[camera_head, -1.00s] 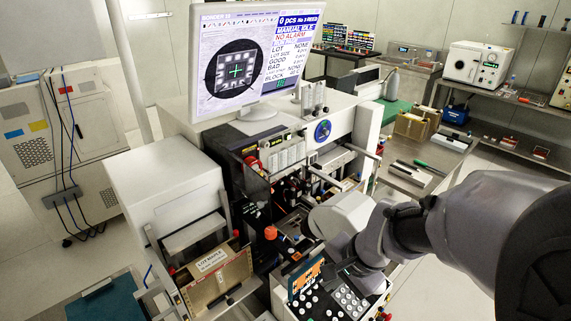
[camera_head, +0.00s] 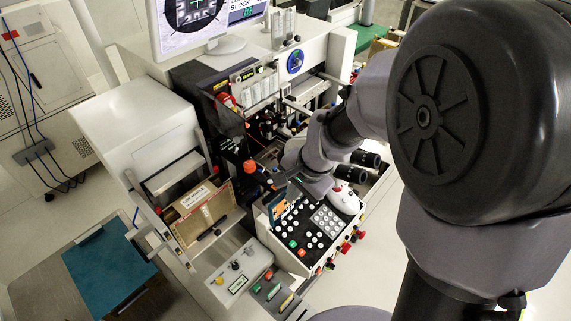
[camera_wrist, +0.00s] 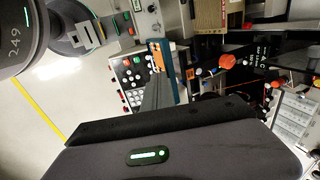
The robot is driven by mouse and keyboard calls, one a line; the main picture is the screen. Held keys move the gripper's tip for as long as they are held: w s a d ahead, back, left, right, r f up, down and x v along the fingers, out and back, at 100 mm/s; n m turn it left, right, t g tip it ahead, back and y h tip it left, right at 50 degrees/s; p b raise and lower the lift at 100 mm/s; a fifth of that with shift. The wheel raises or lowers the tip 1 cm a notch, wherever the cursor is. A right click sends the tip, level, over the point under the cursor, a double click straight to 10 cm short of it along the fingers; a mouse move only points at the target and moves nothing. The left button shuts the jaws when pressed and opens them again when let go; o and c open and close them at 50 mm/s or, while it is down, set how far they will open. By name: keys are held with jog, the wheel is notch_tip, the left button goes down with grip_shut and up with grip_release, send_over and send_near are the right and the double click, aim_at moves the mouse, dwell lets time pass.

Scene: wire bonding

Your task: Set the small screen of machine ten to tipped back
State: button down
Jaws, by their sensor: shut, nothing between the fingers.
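The small screen (camera_head: 277,209), an orange panel with a blue-teal edge, stands at the left rear of the black key panel (camera_head: 313,228). In the wrist view the screen (camera_wrist: 157,56) shows nearly edge-on, beside the keys. Its exact tilt is hard to tell. My gripper (camera_head: 287,188) is shut and empty, just behind and above the screen in the head view. In the wrist view the closed fingers (camera_wrist: 153,88) reach to the screen's lower part; I cannot tell whether they touch it. No machine number is readable.
A large white monitor (camera_head: 238,44) stands on top of the machine. Black microscope eyepieces (camera_head: 362,168) and a white mouse-like device (camera_head: 344,198) are close right of my gripper. Open floor (camera_head: 360,270) lies at front right.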

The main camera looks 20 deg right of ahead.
jog(key=w+a+f+g+h+p, duration=0.1)
jog(key=w+a+g+p, duration=0.1)
jog(key=w+a+p, duration=0.2)
jog(key=shift+w+a+f+h+p, duration=0.25)
jog(key=shift+w+p, duration=0.55)
jog(key=shift+w, duration=0.55)
jog(key=shift+r, duration=0.1)
